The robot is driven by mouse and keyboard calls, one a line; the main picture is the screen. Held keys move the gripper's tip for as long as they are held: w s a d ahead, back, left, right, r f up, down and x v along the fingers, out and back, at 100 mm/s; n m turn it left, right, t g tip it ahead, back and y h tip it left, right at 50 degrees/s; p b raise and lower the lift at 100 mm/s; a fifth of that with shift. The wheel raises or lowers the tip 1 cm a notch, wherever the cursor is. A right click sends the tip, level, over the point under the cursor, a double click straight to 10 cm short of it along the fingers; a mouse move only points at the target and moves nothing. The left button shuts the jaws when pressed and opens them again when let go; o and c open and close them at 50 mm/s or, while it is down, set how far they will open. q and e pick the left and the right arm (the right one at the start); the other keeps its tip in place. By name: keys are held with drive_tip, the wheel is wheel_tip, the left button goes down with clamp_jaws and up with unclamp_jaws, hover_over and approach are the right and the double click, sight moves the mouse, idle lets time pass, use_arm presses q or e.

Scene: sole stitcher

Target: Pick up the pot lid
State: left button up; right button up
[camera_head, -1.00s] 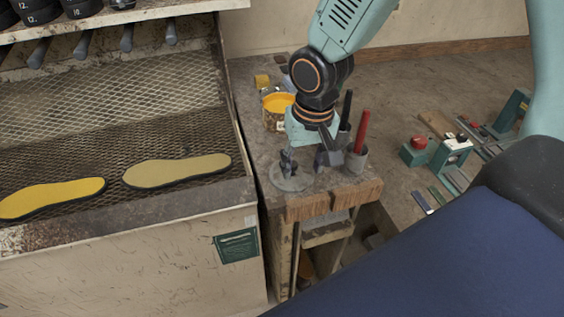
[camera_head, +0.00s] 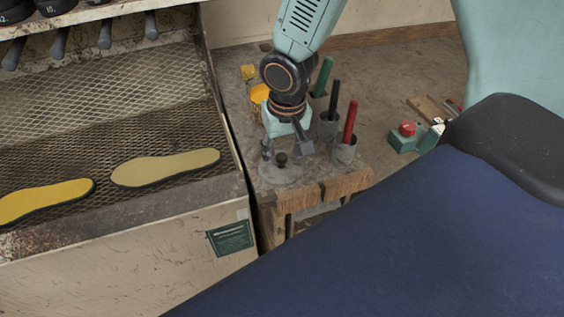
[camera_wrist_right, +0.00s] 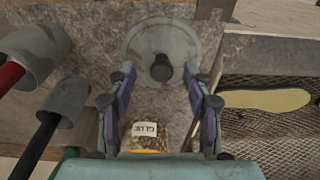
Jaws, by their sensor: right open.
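The pot lid (camera_head: 277,174) is a round grey disc with a dark knob, lying flat on the small worn table near its front left corner. It also shows in the right wrist view (camera_wrist_right: 140,42), with its knob (camera_wrist_right: 161,68) between and slightly beyond my right fingertips. My right gripper (camera_head: 284,150) is open just above and behind the lid, fingers on either side of the knob's line. In the right wrist view the right gripper (camera_wrist_right: 160,82) holds nothing. Whether a finger touches the lid I cannot tell. My left gripper is not in view.
Grey cups with red (camera_head: 350,122), black (camera_head: 334,98) and green (camera_head: 323,77) handles stand right of the lid. A yellow-topped pot (camera_head: 259,94) is behind my gripper. The mesh-lined bench (camera_head: 120,225) with yellow soles is on the left.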

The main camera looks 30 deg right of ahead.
drive_tip(key=shift+w+a+f, duration=0.1)
drive_tip(key=shift+w+f, duration=0.15)
drive_tip(key=shift+f, duration=0.2)
drive_tip(key=shift+s+r, duration=0.1)
drive_tip(key=shift+s, duration=0.05)
drive_tip(key=c, duration=0.9)
clamp_jaws()
